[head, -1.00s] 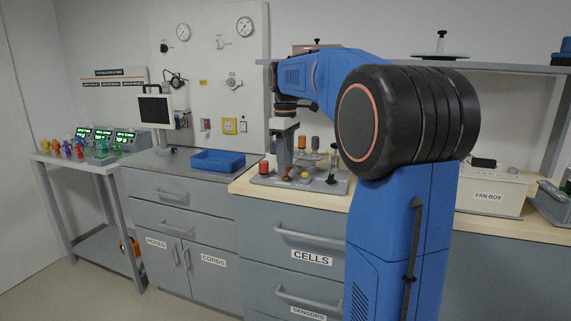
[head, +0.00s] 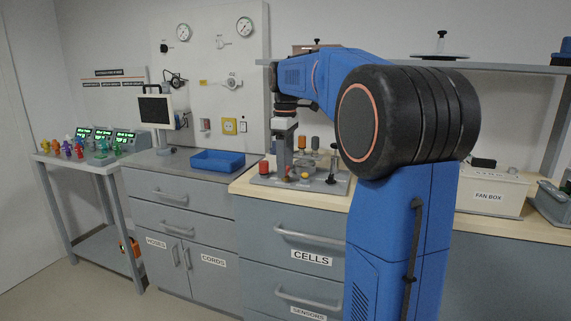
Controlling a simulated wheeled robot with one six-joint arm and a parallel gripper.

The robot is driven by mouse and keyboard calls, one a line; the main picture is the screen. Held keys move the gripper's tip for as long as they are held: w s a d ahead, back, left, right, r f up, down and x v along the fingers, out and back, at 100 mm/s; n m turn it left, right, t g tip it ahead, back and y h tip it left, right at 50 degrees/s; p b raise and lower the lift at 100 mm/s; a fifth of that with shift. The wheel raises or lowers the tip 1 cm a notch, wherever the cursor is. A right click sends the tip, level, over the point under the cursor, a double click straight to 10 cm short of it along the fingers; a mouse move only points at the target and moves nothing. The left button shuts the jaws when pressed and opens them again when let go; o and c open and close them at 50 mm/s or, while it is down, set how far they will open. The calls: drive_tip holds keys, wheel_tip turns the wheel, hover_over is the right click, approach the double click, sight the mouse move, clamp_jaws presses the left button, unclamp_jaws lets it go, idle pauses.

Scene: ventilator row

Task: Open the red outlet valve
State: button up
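A grey board (head: 318,186) on the wooden counter carries several small fittings. A red cylindrical part (head: 264,167) stands at its left end; I cannot tell whether this is the outlet valve. My gripper (head: 286,176) points straight down over the left half of the board, just right of the red part. Its fingertips are low among small red and yellow parts there. The fingers are too small and overlapped to tell whether they are open or shut on something, or whether they touch anything.
Behind the fingers stand an orange-topped part (head: 302,143) and a grey one (head: 315,143). A black-knobbed post (head: 332,170) is to the right. A blue tray (head: 217,161) lies left of the board. A shelf (head: 500,68) runs above; a fan box (head: 489,192) stands at right.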

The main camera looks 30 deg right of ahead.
wheel_tip(320, 180, up, 17)
drive_tip(key=shift+r, duration=0.2)
idle(0.6)
idle(0.4)
drive_tip(key=s+a+f+m+t, duration=0.1)
drive_tip(key=s+a+f, duration=0.4)
drive_tip(key=s+f, duration=0.5)
drive_tip(key=s+a+f+m+t, duration=0.2)
drive_tip(key=s+a+f+m, duration=0.2)
drive_tip(key=s+f, duration=0.6)
drive_tip(key=s+a+f+m+t, duration=0.1)
drive_tip(key=s+a+f+m, duration=0.2)
drive_tip(key=s+a+f, duration=0.4)
drive_tip(key=s+f, duration=0.3)
drive_tip(key=f, duration=0.6)
drive_tip(key=shift+s+a+f+t, duration=0.2)
drive_tip(key=shift+a+f+t, duration=0.1)
drive_tip(key=shift+t, duration=0.1)
